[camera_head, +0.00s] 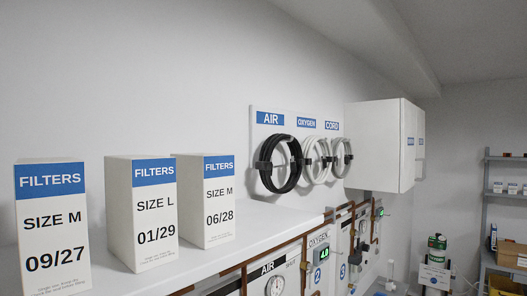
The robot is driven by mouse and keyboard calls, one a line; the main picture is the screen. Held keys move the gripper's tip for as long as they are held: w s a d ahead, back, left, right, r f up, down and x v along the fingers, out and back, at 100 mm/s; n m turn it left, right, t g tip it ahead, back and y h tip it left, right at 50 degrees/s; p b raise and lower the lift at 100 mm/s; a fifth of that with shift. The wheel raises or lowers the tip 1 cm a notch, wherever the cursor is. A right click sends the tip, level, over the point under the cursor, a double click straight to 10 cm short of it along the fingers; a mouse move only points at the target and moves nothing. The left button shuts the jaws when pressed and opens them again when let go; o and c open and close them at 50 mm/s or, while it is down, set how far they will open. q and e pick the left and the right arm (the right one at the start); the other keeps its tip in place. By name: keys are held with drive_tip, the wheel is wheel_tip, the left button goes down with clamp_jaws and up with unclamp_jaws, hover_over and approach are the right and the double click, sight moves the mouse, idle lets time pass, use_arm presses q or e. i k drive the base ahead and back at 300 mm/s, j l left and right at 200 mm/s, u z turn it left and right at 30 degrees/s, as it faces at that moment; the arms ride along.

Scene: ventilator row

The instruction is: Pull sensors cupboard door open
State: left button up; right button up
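A white wall cupboard (375,147) hangs on the left wall, right of the hose board. Its front (408,150) faces right and is seen at a steep angle. Two small blue labels are on this front, too small to read, so I cannot tell which door is the sensors one. The doors look shut. A thin grey part (421,167) shows at the far edge of the front; I cannot tell whether it is a handle. Neither of my grippers is in view.
Three filter boxes (142,215) stand on a white ledge (262,222) at left. A board holds coiled hoses (280,163) under AIR, OXYGEN and CORD labels. Gas panels (318,262) with gauges sit below. A green-topped canister (437,245) and shelving (487,205) stand at right.

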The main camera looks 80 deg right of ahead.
sight(407, 160)
drive_tip(key=z, duration=0.9)
drive_tip(key=l+z, duration=0.1)
drive_tip(key=z, duration=0.85)
drive_tip(key=l+z, duration=0.15)
drive_tip(key=z, duration=0.75)
drive_tip(key=l+z, duration=0.1)
drive_tip(key=z, duration=0.8)
drive_tip(key=i+l, duration=0.3)
drive_tip(key=i, duration=0.05)
